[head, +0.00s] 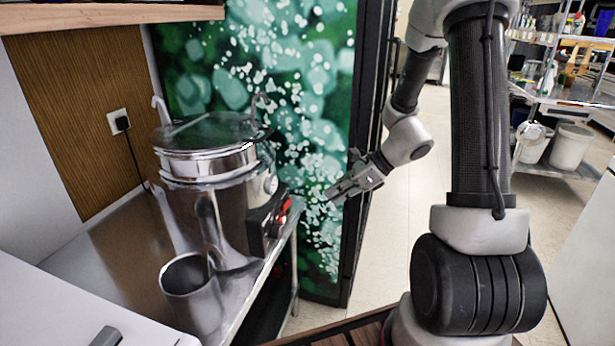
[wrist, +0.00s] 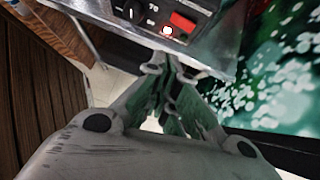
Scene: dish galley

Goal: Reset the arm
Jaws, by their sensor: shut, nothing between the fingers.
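My gripper (head: 338,191) is at the end of my raised arm, in the middle of the head view. It is shut and empty, and it points left toward the steel cooker (head: 215,190). It is in the air to the right of the cooker's control box (head: 270,222). In the wrist view the closed fingers (wrist: 168,70) show just below the control box (wrist: 165,18), with its dial and red switch. I cannot tell from these views whether the fingertips touch anything.
The cooker and a steel jug (head: 193,295) stand on a metal table (head: 110,235). A green patterned panel (head: 320,110) with a dark frame stands behind my gripper. A shelf with white buckets (head: 570,147) is at the right. Floor is open between (head: 400,215).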

